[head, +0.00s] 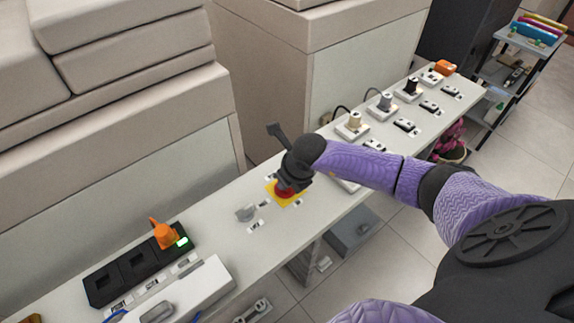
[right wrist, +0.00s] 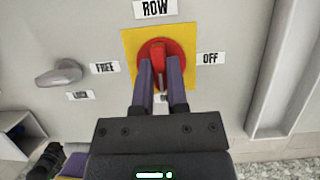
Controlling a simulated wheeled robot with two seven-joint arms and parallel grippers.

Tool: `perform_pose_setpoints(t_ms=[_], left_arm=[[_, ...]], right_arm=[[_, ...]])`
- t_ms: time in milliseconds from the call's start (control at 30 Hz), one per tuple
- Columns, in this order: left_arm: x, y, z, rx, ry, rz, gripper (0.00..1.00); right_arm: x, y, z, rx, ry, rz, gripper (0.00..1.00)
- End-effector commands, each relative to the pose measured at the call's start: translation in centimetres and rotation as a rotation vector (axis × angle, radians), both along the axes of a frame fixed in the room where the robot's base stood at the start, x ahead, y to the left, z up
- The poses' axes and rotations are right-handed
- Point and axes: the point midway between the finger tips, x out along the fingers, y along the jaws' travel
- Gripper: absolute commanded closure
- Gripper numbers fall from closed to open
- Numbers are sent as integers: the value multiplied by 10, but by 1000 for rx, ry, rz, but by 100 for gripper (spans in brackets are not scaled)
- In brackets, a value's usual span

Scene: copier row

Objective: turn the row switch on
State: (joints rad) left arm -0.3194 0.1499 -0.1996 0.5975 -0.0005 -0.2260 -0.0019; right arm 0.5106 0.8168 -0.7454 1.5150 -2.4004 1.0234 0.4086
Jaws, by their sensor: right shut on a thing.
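The row switch is a red rotary knob (right wrist: 154,50) on a yellow square plate (right wrist: 131,42), on the pale bench top. A label reading ROW (right wrist: 156,8) lies above it in the right wrist view, and OFF (right wrist: 211,58) lies to its right. My right gripper (right wrist: 160,66) is shut on the knob's grip, one finger on each side. The grip looks roughly upright in that view, and the fingers hide its lower part. In the head view my right gripper (head: 289,183) covers most of the switch, with the yellow plate (head: 283,200) showing beneath. My left gripper is not in view.
A black slotted holder (head: 108,285) with an orange piece (head: 163,234) and green light is at near left. Several sockets with plugs (head: 353,125) line the far bench. Large copiers stand behind.

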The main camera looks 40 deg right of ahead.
Motion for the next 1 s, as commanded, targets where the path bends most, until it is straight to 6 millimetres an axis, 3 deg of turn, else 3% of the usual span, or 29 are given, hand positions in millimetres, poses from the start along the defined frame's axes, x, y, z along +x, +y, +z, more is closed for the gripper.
perform_pose_setpoints(t_ms=[567, 600, 733, 767, 1000], left_arm=[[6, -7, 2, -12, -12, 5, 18], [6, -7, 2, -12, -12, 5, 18], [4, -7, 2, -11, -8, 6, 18], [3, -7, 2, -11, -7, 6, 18], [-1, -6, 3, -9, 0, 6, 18]], right_arm=[[0, 0, 0, 1, 0, -31, 100], [0, 0, 0, 1, 0, -30, 78], [0, 0, 0, 1, 0, -30, 51], [0, 0, 0, 1, 0, -30, 47], [0, 0, 0, 0, 0, -29, 47]])
